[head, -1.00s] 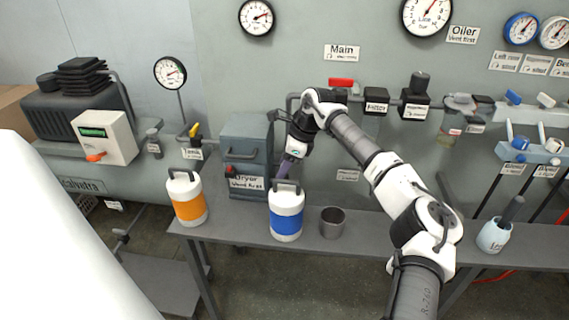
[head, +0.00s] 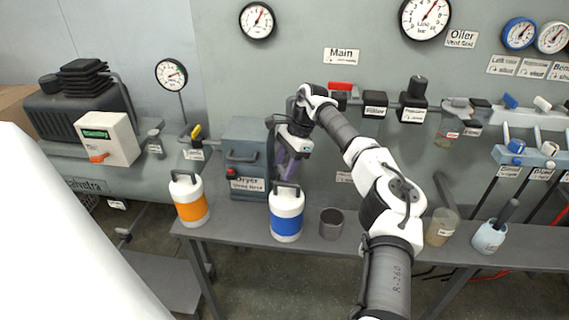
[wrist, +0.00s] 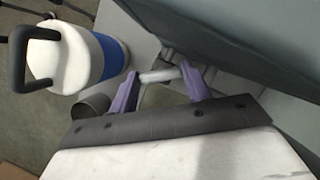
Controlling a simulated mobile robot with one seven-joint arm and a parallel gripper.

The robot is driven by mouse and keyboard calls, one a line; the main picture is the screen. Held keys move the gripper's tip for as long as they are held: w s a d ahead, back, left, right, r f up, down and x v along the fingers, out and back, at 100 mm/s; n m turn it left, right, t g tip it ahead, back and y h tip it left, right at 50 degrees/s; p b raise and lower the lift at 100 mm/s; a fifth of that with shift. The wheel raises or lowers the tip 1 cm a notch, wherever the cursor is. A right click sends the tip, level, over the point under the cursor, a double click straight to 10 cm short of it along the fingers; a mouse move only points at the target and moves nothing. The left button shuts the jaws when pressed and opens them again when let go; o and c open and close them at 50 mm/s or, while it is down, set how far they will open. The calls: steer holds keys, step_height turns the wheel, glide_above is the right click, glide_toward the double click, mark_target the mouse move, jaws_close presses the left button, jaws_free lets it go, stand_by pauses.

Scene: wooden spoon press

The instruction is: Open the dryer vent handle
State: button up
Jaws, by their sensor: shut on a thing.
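The dryer (head: 246,150) is a grey-blue box with a front handle, standing on the bench with a "Dryer, Vent first" label (head: 248,184) low on it. My gripper (head: 284,168) reaches down beside the dryer's right side, above and behind the blue-banded canister. In the wrist view, my gripper's purple fingers (wrist: 160,75) are closed on a short pale bar (wrist: 158,76), which looks like the vent handle. In the head view, the bar is hidden by my gripper. I cannot tell how far the handle is turned.
A blue-banded canister (head: 286,216) stands close in front of my gripper and shows in the wrist view (wrist: 108,58). An orange-banded canister (head: 189,203) stands left, a grey cup (head: 331,223) right. A yellow valve handle (head: 196,132) and a red one (head: 340,86) are nearby.

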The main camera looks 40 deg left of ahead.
steer(key=shift+n, duration=0.3)
steer(key=o, duration=1)
